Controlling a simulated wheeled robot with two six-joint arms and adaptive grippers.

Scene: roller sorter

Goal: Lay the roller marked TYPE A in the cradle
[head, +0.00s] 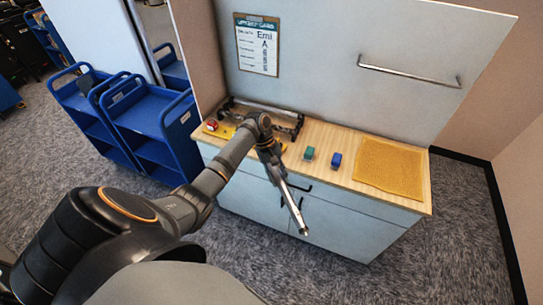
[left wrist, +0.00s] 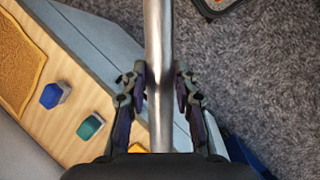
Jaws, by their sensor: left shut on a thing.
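My left gripper (head: 274,168) is shut on a long silvery metal roller (head: 296,212), held in the air in front of the counter. In the left wrist view the roller (left wrist: 158,40) runs between both fingers (left wrist: 160,88), crossing the picture from top to bottom. No TYPE marking can be read on it. A dark metal stand (head: 298,122), which looks like the cradle, is at the back of the wooden counter, partly hidden by my left arm. My right gripper is not in view.
On the counter (head: 325,183) are a red item (head: 212,125), a teal block (head: 308,154), a blue block (head: 336,160) and a yellow mat (head: 389,167). Blue carts (head: 155,120) stand left.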

